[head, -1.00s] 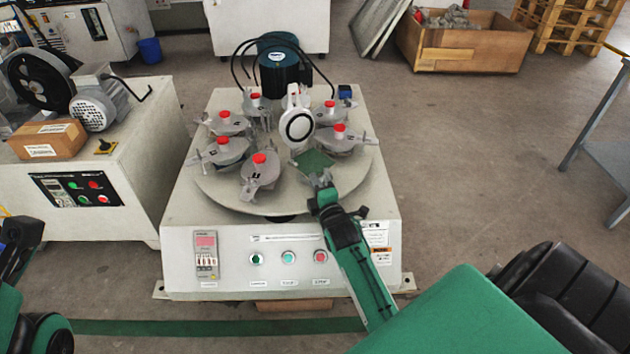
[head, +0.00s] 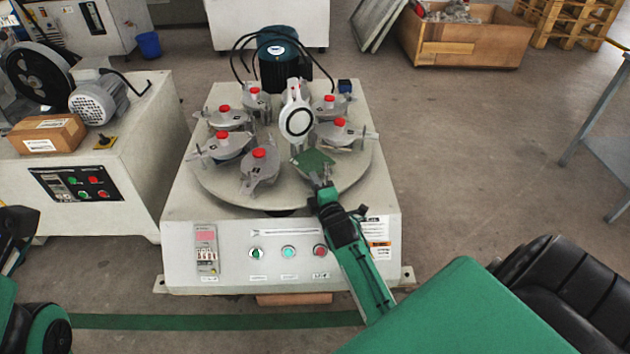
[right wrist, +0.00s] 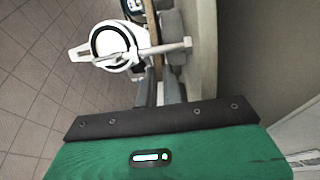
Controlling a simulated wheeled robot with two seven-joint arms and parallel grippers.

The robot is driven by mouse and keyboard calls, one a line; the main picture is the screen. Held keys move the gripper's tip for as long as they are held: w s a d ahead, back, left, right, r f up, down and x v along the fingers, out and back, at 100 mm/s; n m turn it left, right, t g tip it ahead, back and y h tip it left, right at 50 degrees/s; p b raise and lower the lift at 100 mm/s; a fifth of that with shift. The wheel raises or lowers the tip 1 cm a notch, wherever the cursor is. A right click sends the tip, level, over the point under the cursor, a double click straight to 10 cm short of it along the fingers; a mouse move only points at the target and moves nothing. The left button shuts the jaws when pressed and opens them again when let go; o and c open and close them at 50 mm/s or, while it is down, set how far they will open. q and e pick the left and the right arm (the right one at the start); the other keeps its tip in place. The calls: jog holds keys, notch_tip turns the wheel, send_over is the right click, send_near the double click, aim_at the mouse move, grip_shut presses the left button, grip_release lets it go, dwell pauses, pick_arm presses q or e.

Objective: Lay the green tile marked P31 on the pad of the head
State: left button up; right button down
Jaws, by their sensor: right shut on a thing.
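The green tile (head: 314,161) is in my right gripper (head: 321,181), which is shut on its near edge in the head view. The tile is just in front of and below the raised head (head: 297,120), a white disc with a black ring around its pale pad. I cannot tell whether tile and head touch. The tile's marking is too small to read. In the right wrist view, the raised head (right wrist: 112,42) is up and left of my right gripper's fingers (right wrist: 160,88); the tile is hard to make out there. My left gripper's fingers are not visible.
Several grey heads with red knobs (head: 259,154) stand closed around the round turntable (head: 290,207), close beside the tile. A dark motor with cables (head: 280,60) stands behind. The control panel (head: 285,252) is in front. Open floor lies to the right.

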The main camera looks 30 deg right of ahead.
jog(key=shift+f, duration=0.2)
dwell(0.7)
jog(key=c, duration=1.5)
grip_release()
jog(key=shift+o, duration=1.1)
jog(key=shift+f, duration=0.1)
jog(key=shift+s, duration=0.1)
jog(key=shift+f+p+v, duration=0.2)
jog(key=shift+p+v, duration=1.35)
jog(key=shift+v, duration=1)
